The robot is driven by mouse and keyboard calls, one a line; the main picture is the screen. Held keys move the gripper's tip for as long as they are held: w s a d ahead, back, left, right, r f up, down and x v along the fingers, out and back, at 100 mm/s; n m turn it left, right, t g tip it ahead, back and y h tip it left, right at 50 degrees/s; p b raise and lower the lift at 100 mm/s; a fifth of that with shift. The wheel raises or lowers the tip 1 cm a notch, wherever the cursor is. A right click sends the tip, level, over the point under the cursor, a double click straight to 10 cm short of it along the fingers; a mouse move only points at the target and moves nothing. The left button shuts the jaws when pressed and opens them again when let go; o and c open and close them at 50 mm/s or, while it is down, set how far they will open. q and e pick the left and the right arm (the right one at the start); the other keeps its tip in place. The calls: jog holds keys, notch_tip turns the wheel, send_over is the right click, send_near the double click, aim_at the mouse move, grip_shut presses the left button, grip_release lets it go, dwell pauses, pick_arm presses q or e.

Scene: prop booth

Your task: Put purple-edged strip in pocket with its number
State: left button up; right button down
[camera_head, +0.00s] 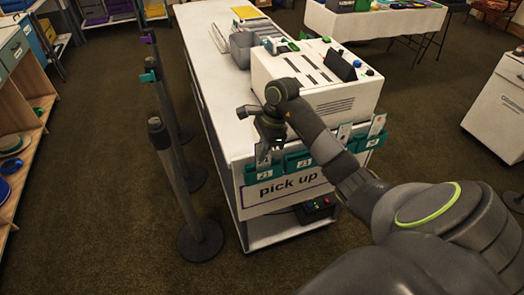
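A row of teal numbered pockets hangs on the front edge of the white counter, above the "pick up" sign. The leftmost pocket (264,173) and the one beside it (298,161) show white number labels, too small to read surely. A pale strip (262,154) stands upright at the leftmost pocket, right under my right gripper (265,139). No purple edge can be made out on it. My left gripper is out of view.
A white machine (315,80) with buttons fills the counter behind my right arm. The counter's left side (212,75) is bare. Dark posts (178,185) stand left of the counter.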

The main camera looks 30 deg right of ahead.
jog(key=shift+f+b, duration=0.3)
jog(key=shift+f, duration=0.1)
jog(key=c, duration=1.6)
grip_release()
jog(key=shift+o, duration=0.2)
jog(key=shift+r, duration=0.1)
jog(key=p+v, duration=0.9)
jog(key=v, duration=0.8)
jog(key=shift+w+a+r, duration=0.1)
